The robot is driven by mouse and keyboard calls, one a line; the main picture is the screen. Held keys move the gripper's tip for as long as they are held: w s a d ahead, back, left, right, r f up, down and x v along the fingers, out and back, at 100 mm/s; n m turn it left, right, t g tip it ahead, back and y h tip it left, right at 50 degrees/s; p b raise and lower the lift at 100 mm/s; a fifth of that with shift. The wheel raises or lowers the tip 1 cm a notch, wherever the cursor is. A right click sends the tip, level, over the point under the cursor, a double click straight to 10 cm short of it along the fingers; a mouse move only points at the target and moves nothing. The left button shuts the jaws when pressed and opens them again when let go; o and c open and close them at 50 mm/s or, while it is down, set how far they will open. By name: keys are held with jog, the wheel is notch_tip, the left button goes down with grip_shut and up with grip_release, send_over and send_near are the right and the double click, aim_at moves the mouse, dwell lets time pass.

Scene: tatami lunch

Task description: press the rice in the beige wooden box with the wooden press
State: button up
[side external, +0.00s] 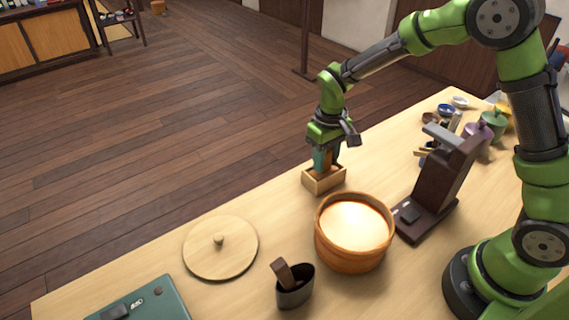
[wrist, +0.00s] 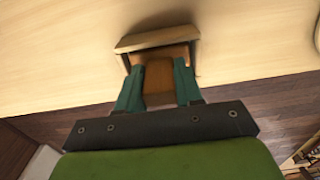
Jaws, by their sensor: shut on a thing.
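The beige wooden box (side external: 318,186) stands near the far edge of the table; it also shows in the wrist view (wrist: 157,38). My gripper (side external: 326,168) points down over the box. Its two teal fingers are shut on the brown wooden press (wrist: 159,77), which lies between them. In the side view the press (side external: 328,158) is mostly covered by the fingers, and its lower end is at or inside the box opening. The rice in the box is hidden, so I cannot tell whether the press touches it.
A round wooden tub (side external: 352,262) stands just in front of the box. A dark brown stand (side external: 440,190) is to its right. A round lid (side external: 213,256), a dark cup (side external: 295,291) and a teal case (side external: 165,303) lie left. Bowls and jars (side external: 493,121) crowd the right end.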

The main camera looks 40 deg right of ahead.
dwell(0.3)
jog(key=shift+r, duration=3.7)
